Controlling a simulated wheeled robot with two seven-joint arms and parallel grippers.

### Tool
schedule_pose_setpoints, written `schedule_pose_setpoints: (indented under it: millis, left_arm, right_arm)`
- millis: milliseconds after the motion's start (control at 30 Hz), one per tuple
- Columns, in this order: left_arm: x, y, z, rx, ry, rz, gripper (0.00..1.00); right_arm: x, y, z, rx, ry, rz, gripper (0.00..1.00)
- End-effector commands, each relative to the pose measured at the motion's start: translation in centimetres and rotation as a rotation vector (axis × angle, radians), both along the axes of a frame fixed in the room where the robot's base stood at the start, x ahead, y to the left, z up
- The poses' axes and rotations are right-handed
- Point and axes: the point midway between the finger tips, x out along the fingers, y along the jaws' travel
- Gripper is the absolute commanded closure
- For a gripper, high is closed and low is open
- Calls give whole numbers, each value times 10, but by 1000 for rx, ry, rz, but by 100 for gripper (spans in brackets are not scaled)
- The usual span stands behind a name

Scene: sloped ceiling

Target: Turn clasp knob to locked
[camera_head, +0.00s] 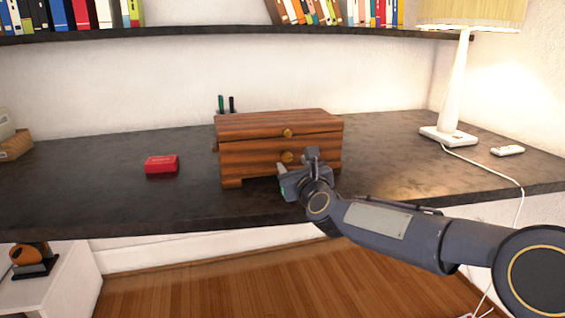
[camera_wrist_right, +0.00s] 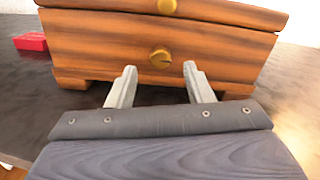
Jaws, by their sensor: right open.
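A wooden chest (camera_head: 262,161) with a lid stands on the dark desk. Its front carries two round brass knobs. The upper knob (camera_head: 288,133) sits on the lid's front edge, and the lower knob (camera_head: 287,157) sits on the body below it. In the right wrist view the lower knob (camera_wrist_right: 160,58) shows a slanted dark slot, and the upper knob (camera_wrist_right: 167,6) is cut by the top edge. My right gripper (camera_head: 296,171) is open in front of the chest, its fingers (camera_wrist_right: 160,80) spread to either side of and below the lower knob, apart from it. My left gripper is not in view.
A small red box (camera_head: 162,165) lies left of the chest. The desk (camera_head: 100,190) is clear around the chest.

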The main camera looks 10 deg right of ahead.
Motion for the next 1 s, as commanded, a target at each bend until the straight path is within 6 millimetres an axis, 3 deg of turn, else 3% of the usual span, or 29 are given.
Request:
schedule_pose_setpoints:
  millis: [233,600,933,1000]
  left_arm:
    - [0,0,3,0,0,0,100]
    - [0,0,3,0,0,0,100]
    - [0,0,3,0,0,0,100]
    - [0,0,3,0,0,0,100]
  right_arm:
    - [33,2,0,-2,0,2,53]
    - [40,2,0,-4,0,2,53]
    - [40,2,0,-4,1,2,96]
    - [40,2,0,-4,1,2,98]
